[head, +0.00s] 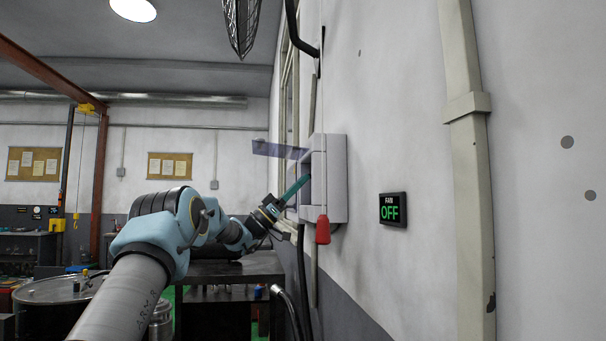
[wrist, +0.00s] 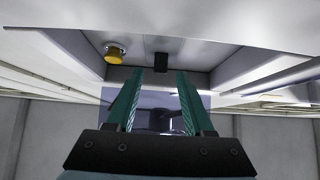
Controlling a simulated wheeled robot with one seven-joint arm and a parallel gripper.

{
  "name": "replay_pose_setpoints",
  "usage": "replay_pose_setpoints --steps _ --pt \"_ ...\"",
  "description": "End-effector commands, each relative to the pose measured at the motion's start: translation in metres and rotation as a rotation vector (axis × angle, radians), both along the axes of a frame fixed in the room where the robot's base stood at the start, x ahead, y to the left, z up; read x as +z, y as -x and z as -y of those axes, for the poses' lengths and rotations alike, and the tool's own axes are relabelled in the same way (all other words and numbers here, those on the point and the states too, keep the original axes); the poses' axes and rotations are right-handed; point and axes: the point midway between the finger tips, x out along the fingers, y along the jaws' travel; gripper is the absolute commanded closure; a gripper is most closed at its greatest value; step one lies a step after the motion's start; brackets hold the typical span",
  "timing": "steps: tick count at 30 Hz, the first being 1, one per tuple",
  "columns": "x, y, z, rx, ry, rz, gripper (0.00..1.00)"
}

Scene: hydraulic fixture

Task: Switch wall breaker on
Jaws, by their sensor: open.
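The grey wall breaker box (head: 333,180) is mounted on the wall right of centre in the head view, with its translucent lid (head: 275,149) raised. In the wrist view a small black switch (wrist: 161,62) sits on the box's inner panel, with a yellow knob (wrist: 115,54) to its left. My gripper (head: 305,179) reaches into the box's open front. Its green fingers (wrist: 160,73) are apart with nothing between them, and the black switch shows just beyond the gap between their tips. I cannot tell whether they touch it. The switch is hidden in the head view.
A dark display (head: 393,209) on the wall reads "FAN OFF" in green. A pale vertical conduit (head: 467,150) runs down the wall. A dark workbench (head: 230,268) stands below my arm.

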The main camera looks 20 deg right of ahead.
Motion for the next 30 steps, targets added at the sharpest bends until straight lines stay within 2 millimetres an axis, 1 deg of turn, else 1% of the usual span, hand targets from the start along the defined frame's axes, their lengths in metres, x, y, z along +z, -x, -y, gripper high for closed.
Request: replay_pose_setpoints --steps 1,4,13,14,27,28,30 --pt "0.0059 0.0010 0.0040 -0.001 0.001 0.000 0.47" --pt "0.0088 0.0017 0.0082 -0.001 0.000 -0.001 0.47" --pt "0.0089 0.0018 0.0097 0.001 0.000 -0.001 0.47" --pt "0.0089 0.0018 0.0097 0.001 0.000 -0.001 0.49" --pt "0.0089 0.0018 0.0096 0.001 0.000 -0.001 0.98" --pt "0.0089 0.0018 0.0096 0.001 0.000 -0.001 1.00" --pt "0.0090 0.0017 0.0095 0.001 0.000 -0.001 1.00"
